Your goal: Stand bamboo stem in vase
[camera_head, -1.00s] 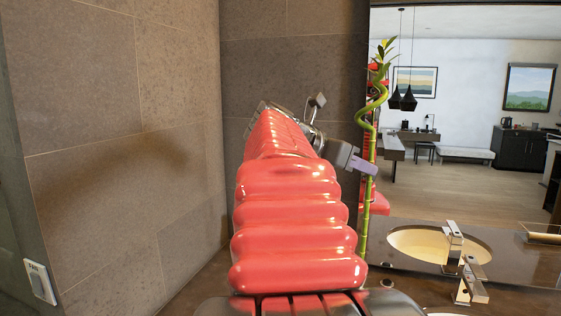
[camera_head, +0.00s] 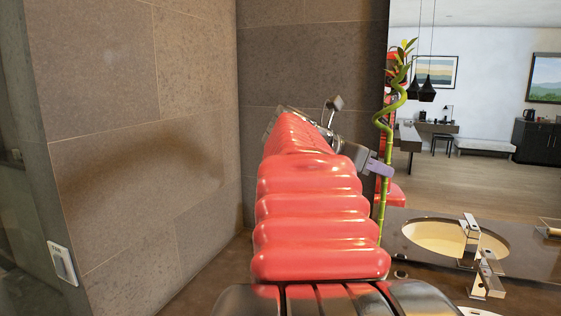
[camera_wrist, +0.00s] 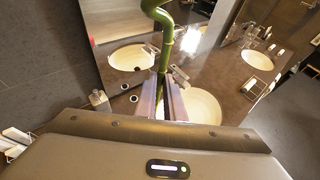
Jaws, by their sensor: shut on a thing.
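The bamboo stem (camera_head: 384,205) is a thin green stalk with a spiral upper part and leaves at the top. It stands roughly upright in the head view, in front of the mirror's left edge. My gripper (camera_head: 379,168) is shut on the stem, with its lilac fingers around the straight part below the spiral. In the wrist view the stem (camera_wrist: 165,55) runs up between the two fingers of my gripper (camera_wrist: 165,103). The stem's lower end is hidden in the wrist view and unclear in the head view. I cannot make out the vase in either view.
The dark vanity counter (camera_head: 235,272) has a tap (camera_head: 487,275) at right. The wrist view shows a white basin (camera_wrist: 205,107) close beside my fingers and a small pale bottle (camera_wrist: 98,100) at left. The mirror (camera_head: 465,180) stands behind; a tiled wall (camera_head: 150,130) closes the left side.

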